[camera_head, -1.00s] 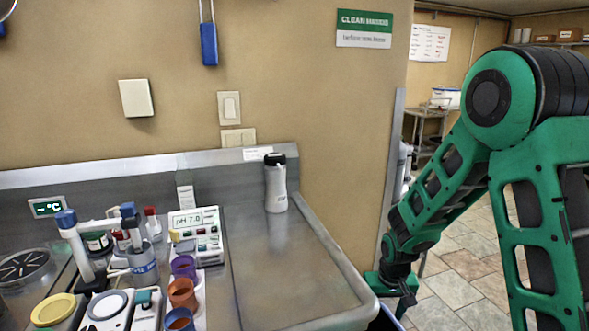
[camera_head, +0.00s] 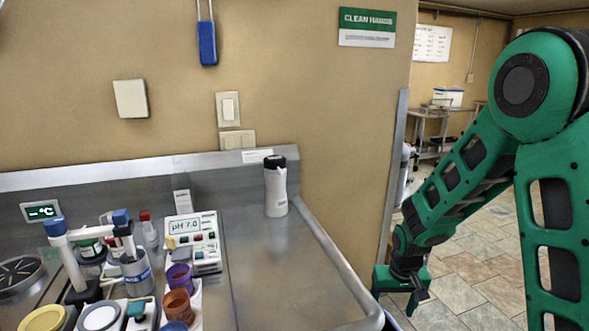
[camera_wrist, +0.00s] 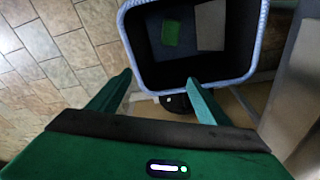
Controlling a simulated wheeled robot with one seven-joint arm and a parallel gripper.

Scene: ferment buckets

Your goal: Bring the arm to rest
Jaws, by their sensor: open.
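My gripper (camera_wrist: 160,92) is open, with its two green fingers apart and nothing between them in the wrist view. In the head view my gripper (camera_head: 415,300) hangs at the low end of the green arm, just right of the steel counter's edge. In the wrist view a bin (camera_wrist: 262,35) with a pale blue rim and a dark inside stands ahead of the fingertips. A green piece (camera_wrist: 172,32) and a pale flat piece (camera_wrist: 211,24) lie in it.
The steel counter (camera_head: 290,270) holds a white bottle (camera_head: 275,190), a pH meter (camera_head: 193,240), several cups and instruments at the left. The counter's right part is clear. Tiled floor (camera_head: 470,275) lies open at the right, with a cart (camera_head: 430,115) farther back.

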